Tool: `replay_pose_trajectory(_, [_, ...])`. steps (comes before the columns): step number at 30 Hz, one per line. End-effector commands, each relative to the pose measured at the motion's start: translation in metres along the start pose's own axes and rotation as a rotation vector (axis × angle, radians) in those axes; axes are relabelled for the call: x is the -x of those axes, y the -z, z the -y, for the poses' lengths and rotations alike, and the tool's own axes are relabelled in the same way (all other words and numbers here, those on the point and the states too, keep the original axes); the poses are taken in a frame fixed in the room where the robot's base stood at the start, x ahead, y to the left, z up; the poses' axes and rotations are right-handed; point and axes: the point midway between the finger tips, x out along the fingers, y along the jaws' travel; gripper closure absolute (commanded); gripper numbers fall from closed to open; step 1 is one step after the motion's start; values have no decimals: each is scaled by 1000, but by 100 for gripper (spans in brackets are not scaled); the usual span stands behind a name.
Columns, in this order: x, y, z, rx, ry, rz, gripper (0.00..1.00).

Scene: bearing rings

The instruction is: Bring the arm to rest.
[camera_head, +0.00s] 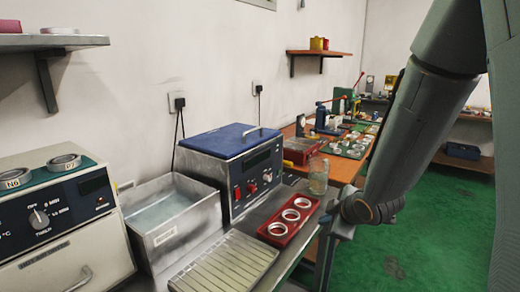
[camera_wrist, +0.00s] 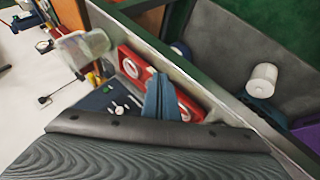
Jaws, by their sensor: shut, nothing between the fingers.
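My arm (camera_head: 415,120) comes down from the upper right in the head view, and its wrist end hangs beside the front edge of the bench, right of the red tray. My gripper (camera_wrist: 160,84) shows in the wrist view with its fingers together and nothing between them. I cannot tell the exact gap between fingers and tray.
A clear glass jar (camera_head: 318,177) stands behind the tray, close to my wrist. A blue-lidded machine (camera_head: 232,143), a metal basin (camera_head: 180,218) and a ribbed drain plate (camera_head: 225,264) fill the bench to the left. Green floor (camera_head: 400,255) is open at the right.

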Motion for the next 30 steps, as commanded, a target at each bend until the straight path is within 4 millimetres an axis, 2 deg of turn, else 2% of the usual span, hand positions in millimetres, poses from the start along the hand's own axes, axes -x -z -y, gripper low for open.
replay_pose_trajectory(2, [21, -16, 12, -165, 43, 118, 100])
replay_pose_trajectory(6, [64, -41, 47, -492, 123, 333, 100])
replay_pose_trajectory(10, [110, -49, 89, -781, 195, 516, 100])
replay_pose_trajectory(15, [157, -44, 133, -1043, 271, 692, 100])
replay_pose_trajectory(18, [173, -40, 148, -1123, 298, 750, 100])
replay_pose_trajectory(21, [179, -39, 154, -1154, 309, 775, 100])
replay_pose_trajectory(30, [179, -39, 154, -1156, 310, 777, 100])
